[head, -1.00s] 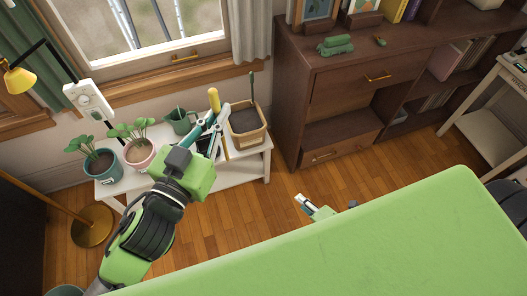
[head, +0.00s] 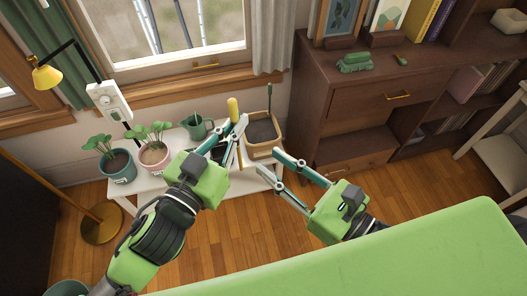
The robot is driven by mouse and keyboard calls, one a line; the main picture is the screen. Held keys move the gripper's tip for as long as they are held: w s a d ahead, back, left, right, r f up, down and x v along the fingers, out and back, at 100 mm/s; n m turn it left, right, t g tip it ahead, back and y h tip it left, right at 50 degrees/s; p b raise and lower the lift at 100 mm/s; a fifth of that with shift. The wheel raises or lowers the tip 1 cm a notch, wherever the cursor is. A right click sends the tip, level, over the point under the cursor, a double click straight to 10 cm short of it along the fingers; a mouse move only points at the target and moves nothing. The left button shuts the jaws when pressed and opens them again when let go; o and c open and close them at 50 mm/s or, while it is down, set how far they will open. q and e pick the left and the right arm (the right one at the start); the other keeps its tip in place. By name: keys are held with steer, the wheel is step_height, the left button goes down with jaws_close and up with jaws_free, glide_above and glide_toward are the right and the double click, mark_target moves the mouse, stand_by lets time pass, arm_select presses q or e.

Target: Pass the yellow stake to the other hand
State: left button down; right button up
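The yellow stake (head: 233,107) shows as an upright yellow rod in the head view, its top above the fingertips of my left gripper (head: 231,128). My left gripper appears shut on it, above the white bench; its fingers partly hide the stake's lower part. My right gripper (head: 268,161) is open and empty, to the right of and lower in the picture than the left one. Its two fingers point up and left toward the stake, apart from it.
A white bench (head: 150,187) under the window bears two potted plants (head: 117,165), a green watering can (head: 197,127) and a square wooden planter (head: 264,133). A dark wooden cabinet (head: 345,120) stands at right. A green surface (head: 400,250) fills the lower right.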

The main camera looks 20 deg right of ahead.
steer(key=x, duration=1.2)
steer(key=shift+d, duration=0.1)
jaws_close()
arm_select(q)
steer(key=c, duration=2.2)
jaws_free()
steer(key=shift+o, duration=0.2)
